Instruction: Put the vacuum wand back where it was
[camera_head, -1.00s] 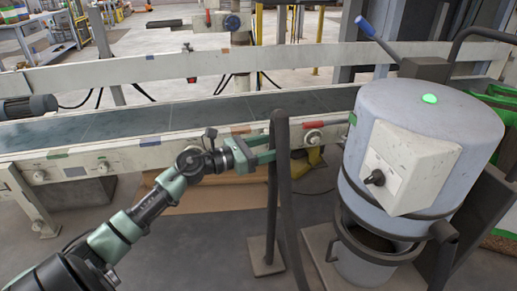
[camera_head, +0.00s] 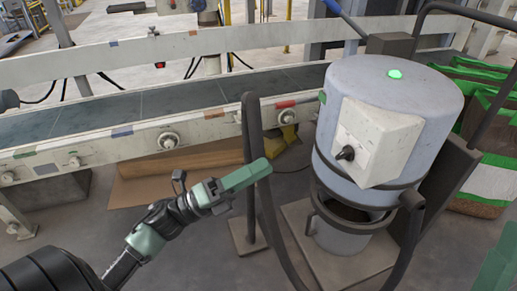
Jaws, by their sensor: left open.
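A dark stand with a flat foot (camera_head: 248,240) stands in front of the conveyor. A long dark tube, which looks like the vacuum wand (camera_head: 266,205), runs from the top of the stand down beside its post, and a dark hose curves along the bottom edge. I cannot tell how the tube is held at the top. My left gripper (camera_head: 248,176) is open, its green fingers pointing at the stand and overlapping its post in the picture; contact is unclear. A green piece at the lower right edge, probably of my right gripper (camera_head: 497,265), shows only in part.
The grey vacuum drum (camera_head: 335,110) with a white switch box and a green light stands right of the stand on a plate. The conveyor (camera_head: 190,95) runs behind. Bags with green tops (camera_head: 495,150) stand at the right. Cardboard (camera_head: 170,180) lies under the conveyor.

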